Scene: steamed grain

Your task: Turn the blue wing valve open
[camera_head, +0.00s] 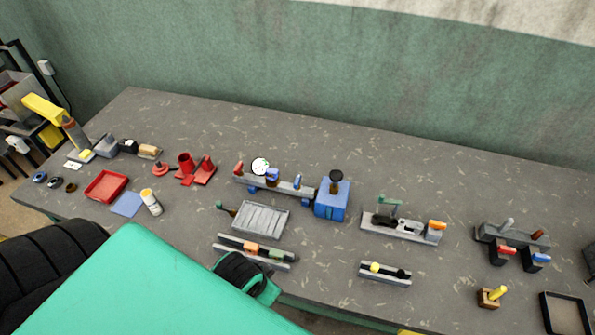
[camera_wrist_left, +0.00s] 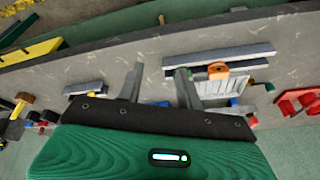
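Small blue parts stand on the grey pipe fixture (camera_head: 280,187) near the table's middle, beside a round white gauge (camera_head: 260,166) and a red part (camera_head: 239,168). One upright blue piece (camera_head: 297,181) is near its right end. Farther right, a grey bracket (camera_head: 490,234) carries a red handle (camera_head: 507,250) and a blue handle (camera_head: 541,258). I cannot tell for certain which blue part is the wing valve. My left gripper (camera_wrist_left: 159,84) has its two fingers apart with nothing between them, above the table's front part. Its fingertips are hidden in the head view. My right gripper is not in view.
A blue box with a black knob (camera_head: 332,198) adjoins the pipe fixture. A ribbed grey tray (camera_head: 260,218) and a rail with orange and green blocks (camera_head: 254,251) lie in front. Red tray (camera_head: 106,187) is left. The table's back strip is clear.

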